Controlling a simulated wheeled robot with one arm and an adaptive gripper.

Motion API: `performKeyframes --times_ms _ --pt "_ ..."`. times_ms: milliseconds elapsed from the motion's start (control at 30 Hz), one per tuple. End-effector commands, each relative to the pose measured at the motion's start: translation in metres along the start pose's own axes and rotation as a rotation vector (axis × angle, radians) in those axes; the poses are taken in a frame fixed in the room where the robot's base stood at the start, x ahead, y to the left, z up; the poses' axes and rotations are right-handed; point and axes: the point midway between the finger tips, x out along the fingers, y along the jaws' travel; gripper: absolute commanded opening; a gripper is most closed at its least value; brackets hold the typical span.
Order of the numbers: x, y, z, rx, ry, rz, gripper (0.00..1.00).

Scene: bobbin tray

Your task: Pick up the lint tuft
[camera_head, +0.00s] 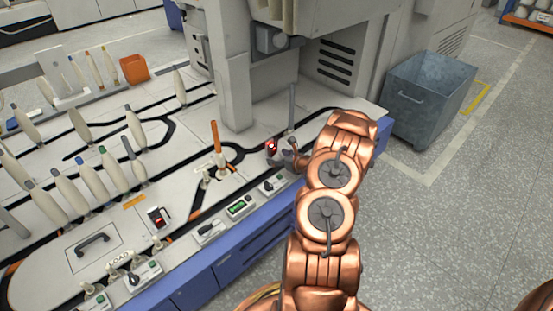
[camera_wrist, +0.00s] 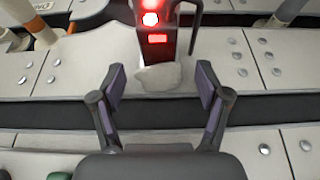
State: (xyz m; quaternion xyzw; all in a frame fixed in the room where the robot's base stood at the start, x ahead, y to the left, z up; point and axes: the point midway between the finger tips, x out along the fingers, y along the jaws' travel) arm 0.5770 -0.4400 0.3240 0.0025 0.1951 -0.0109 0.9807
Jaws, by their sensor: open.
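The lint tuft (camera_wrist: 160,77) is a small pale grey-white lump in the wrist view. It lies on the light machine top, right at the near side of a dark device with a lit red light. My gripper (camera_wrist: 160,85) is open, with one finger on each side of the tuft and apart from it. In the head view my gripper (camera_head: 284,158) is over the machine top near the red-lit device, and the tuft cannot be made out there.
The red-lit device (camera_wrist: 153,38) stands just beyond the tuft, between my fingertips' far ends. A dark track groove (camera_wrist: 270,109) runs across below my fingers. An orange-topped bobbin (camera_head: 215,137) stands to the left. A grey metal bin (camera_head: 428,98) stands on the floor at right.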

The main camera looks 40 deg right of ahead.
Motion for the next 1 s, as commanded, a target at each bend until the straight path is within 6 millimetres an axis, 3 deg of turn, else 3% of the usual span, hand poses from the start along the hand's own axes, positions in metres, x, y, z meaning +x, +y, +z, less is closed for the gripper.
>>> performKeyframes --times_ms 67,400,1000 --pt "-0.0001 0.0001 0.0002 0.000 0.000 0.000 0.74" --pt "-0.0001 0.0002 0.0001 0.000 0.000 0.001 0.39" --pt "-0.0033 0.0002 0.0042 -0.001 0.000 0.001 0.36"
